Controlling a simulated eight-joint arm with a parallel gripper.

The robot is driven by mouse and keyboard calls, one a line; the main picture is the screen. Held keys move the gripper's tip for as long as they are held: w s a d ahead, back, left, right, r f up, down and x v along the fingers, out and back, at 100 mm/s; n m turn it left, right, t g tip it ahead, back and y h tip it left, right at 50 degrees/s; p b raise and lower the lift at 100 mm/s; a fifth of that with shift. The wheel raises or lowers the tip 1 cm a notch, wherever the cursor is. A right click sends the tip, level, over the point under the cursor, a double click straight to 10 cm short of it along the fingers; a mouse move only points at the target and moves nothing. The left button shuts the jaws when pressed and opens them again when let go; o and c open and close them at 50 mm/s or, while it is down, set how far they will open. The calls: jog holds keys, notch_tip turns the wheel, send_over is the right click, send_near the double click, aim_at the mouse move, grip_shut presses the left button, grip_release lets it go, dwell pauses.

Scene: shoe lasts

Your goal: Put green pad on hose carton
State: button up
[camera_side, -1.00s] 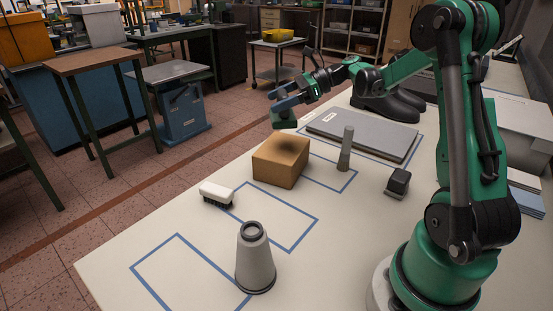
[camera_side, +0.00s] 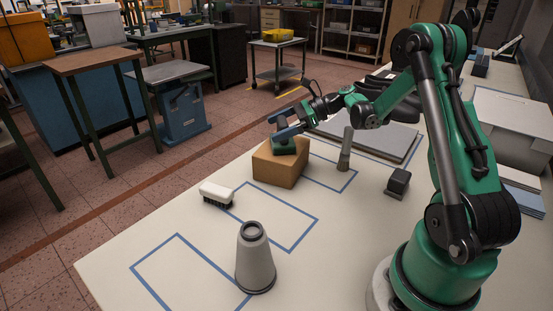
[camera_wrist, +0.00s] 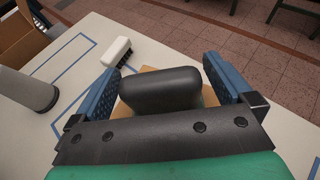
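The green pad (camera_side: 284,147) is a small block at the top of the tan hose carton (camera_side: 279,167) in the side view. It seems to touch the carton's top. My gripper (camera_side: 285,132) is right above the carton, with its blue fingers at the pad.
A white brush (camera_side: 216,192) and a grey cone (camera_side: 255,262) stand to the carton's left and front. A grey upright post (camera_side: 345,150) stands close to its right, with a small dark block (camera_side: 398,181) beyond. A grey flat board (camera_side: 400,143) lies behind. Blue-outlined table areas in front are clear.

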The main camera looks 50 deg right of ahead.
jog(key=shift+r, duration=0.2)
jog(key=v, duration=1.2)
jog(key=w+a+n+g+h, duration=0.2)
jog(key=a+n+g+h, duration=0.2)
jog(key=a+n, duration=0.75)
jog(key=s+a+n+h, duration=0.2)
jog(key=s+a+n, duration=0.1)
jog(key=a+n, duration=0.3)
jog(key=s+a+f+n+t+h, duration=0.1)
jog(key=s+a+n+h, duration=0.2)
jog(key=a+n, duration=0.3)
jog(key=n, duration=0.3)
jog(key=shift+t+h, duration=0.3)
